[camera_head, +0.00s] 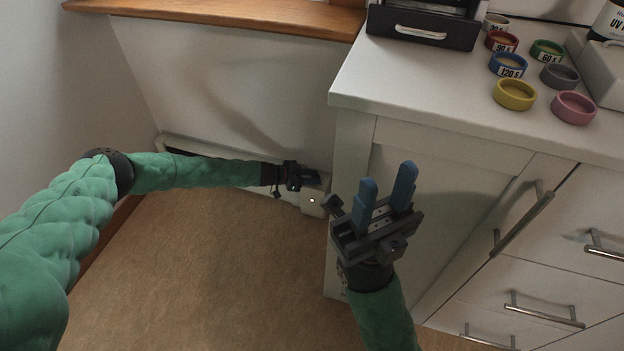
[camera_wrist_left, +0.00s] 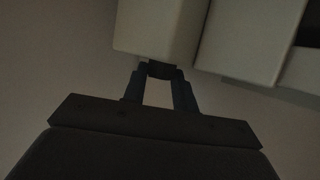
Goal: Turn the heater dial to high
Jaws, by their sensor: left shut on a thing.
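The heater is a long low white unit (camera_head: 185,143) at the foot of the wall. Its white end box (camera_head: 314,205) stands beside the cabinet and carries a small light spot. My left gripper (camera_head: 314,179) is at this box, its fingers mostly hidden in the head view. In the left wrist view its two fingers (camera_wrist_left: 161,75) close in on a small dark dial (camera_wrist_left: 160,68) at the edge of the pale box (camera_wrist_left: 158,28). The dial's markings and setting cannot be seen. My right gripper (camera_head: 388,193) is open and empty, fingers pointing up, in front of the cabinet.
A white cabinet (camera_head: 440,105) with metal handles stands right of the heater's end box. Several coloured rings and a black drawer unit (camera_head: 422,27) are on its top. A wooden sill (camera_head: 240,14) runs above the heater. The brown floor (camera_head: 220,260) is clear.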

